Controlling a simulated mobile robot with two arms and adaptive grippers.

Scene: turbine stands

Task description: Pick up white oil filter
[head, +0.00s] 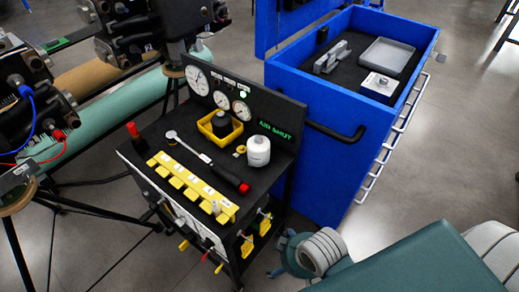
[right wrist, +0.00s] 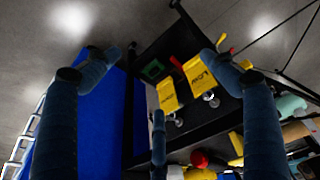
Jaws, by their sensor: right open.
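The white oil filter (head: 258,150) stands upright on the black top of the cart (head: 200,125), near its back right, beside a small yellow ring (head: 240,150). My right gripper (head: 281,256) is low in front of the cart's right side in the head view, below the cart top and well apart from the filter. In the right wrist view its blue fingers (right wrist: 160,65) are spread wide with nothing between them touching. I cannot make out the filter clearly in the right wrist view. My left gripper is not in view.
A yellow tray (head: 220,126) holds a black part. A gauge panel (head: 250,105) rises behind. Yellow tags (right wrist: 168,95) hang at the cart's side. A blue tool cabinet (head: 335,165) stands right.

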